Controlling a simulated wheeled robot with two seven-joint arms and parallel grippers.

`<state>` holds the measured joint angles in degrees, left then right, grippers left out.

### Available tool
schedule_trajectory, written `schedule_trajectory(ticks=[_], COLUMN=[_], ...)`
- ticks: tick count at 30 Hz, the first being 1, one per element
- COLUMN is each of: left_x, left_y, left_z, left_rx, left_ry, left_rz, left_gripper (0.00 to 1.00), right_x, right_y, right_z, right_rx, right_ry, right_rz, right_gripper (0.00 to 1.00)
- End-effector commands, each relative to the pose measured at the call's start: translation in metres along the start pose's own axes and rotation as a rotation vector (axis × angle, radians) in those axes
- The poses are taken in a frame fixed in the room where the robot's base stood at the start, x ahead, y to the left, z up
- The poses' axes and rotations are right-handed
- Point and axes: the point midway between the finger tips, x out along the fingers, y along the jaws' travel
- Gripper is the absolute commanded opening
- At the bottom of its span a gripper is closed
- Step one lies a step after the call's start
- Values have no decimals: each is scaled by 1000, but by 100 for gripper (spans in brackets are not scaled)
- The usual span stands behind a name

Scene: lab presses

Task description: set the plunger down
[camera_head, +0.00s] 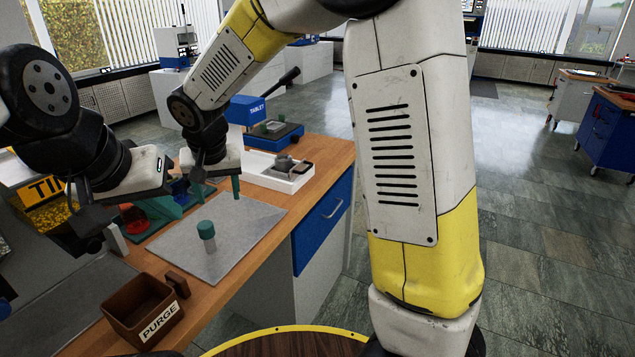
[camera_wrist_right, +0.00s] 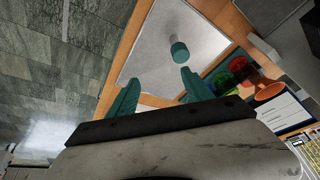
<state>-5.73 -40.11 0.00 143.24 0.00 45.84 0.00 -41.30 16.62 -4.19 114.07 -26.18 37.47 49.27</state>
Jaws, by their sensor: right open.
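The plunger (camera_head: 207,236), a small pale cylinder with a teal cap, stands upright on the grey mat (camera_head: 240,225) on the wooden bench. It also shows in the right wrist view (camera_wrist_right: 179,50), just beyond the fingertips. My right gripper (camera_head: 218,186) is above the far part of the mat, apart from the plunger. Its teal fingers are spread with nothing between them in the right wrist view (camera_wrist_right: 162,77). My left gripper (camera_head: 95,235) hangs at the left over the bench; its fingers are mostly hidden.
A brown PURGE box (camera_head: 130,305) and a small brown block (camera_head: 177,285) stand at the near edge of the bench. A white tray (camera_head: 288,185) with a metal part and a blue TABLET press (camera_head: 270,139) stand farther back. Red and green cups (camera_wrist_right: 239,66) are beside the mat.

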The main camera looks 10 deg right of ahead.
Motion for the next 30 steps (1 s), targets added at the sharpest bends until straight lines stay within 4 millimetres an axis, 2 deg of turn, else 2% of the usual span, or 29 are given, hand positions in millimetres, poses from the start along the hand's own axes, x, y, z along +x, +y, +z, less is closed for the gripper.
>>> schedule_trajectory(ticks=[1,6,9,12,16,21,25,30], left_x=[0,0,0,0,0,0,0,0], left_y=[0,0,0,0,0,0,0,0], left_z=[0,0,0,0,0,0,0,0], left_rx=[0,0,0,0,0,0,0,0], left_ry=[0,0,0,0,0,0,0,0], left_rz=[0,0,0,0,0,0,0,0], left_gripper=[0,0,0,0,0,0,0,0], right_x=[-22,-83,-113,-138,-160,-172,-174,-174], right_y=[30,114,152,183,206,216,218,218], right_z=[-1,25,51,82,120,151,159,159], right_rx=[27,65,76,84,80,69,63,60], right_ry=[8,24,47,78,122,161,172,172], right_rz=[-13,-54,-77,-94,-106,-111,-111,-112], right_gripper=[59,59,59,59,59,59,59,59])
